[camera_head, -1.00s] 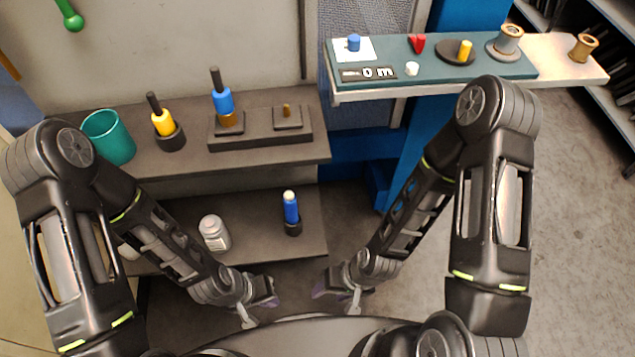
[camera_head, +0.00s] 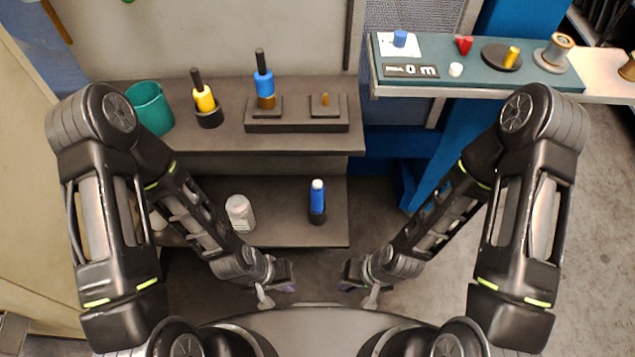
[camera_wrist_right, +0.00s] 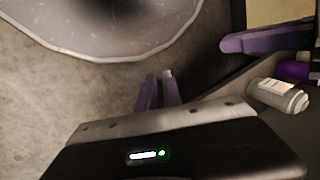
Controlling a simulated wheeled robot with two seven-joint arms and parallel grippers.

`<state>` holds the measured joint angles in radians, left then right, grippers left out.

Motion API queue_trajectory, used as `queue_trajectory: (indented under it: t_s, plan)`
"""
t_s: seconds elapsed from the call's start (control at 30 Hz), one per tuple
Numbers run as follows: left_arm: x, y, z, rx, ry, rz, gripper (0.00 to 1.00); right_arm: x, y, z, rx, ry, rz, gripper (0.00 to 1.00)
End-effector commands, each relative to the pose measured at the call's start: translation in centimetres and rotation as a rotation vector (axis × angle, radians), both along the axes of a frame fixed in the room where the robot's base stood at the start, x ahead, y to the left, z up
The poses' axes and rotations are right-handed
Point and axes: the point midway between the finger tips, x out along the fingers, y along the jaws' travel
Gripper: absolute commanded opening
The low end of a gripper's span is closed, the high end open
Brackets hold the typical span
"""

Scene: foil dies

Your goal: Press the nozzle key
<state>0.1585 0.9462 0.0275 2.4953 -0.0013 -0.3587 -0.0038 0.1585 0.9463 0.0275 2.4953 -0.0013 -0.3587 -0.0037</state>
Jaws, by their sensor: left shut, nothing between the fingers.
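I cannot tell which part is the nozzle key. A teal panel (camera_head: 475,76) at the upper right carries a blue knob (camera_head: 400,38) on a white plate, a red part (camera_head: 464,44), a small white button-like piece (camera_head: 456,69) and a yellow peg (camera_head: 512,56) on a dark disc. My left gripper (camera_head: 286,277) is low in the middle, shut and empty, far from the panel. My right gripper (camera_head: 350,276) is beside it, also empty. In the right wrist view its purple fingers (camera_wrist_right: 158,90) are close together with a thin dark gap.
A dark shelf holds a teal cup (camera_head: 150,108), a yellow tool (camera_head: 204,100) and a blue tool (camera_head: 264,82). A lower shelf holds a white bottle (camera_head: 240,213) and a blue tube (camera_head: 317,197). A spool (camera_head: 556,52) stands at the panel's right end.

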Motion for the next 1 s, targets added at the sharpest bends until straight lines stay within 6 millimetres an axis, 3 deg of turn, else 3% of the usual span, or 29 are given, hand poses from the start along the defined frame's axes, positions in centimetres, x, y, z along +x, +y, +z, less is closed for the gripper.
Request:
queue_trajectory:
  t_s: [0.1,1.0]
  plan:
    - [0.0,0.0,0.0,0.0,0.0,0.0,0.0,0.0,0.0,0.0,0.0,0.0,0.0,0.0]
    - [0.0,0.0,0.0,0.0,0.0,0.0,0.0,0.0,0.0,0.0,0.0,0.0,0.0,0.0]
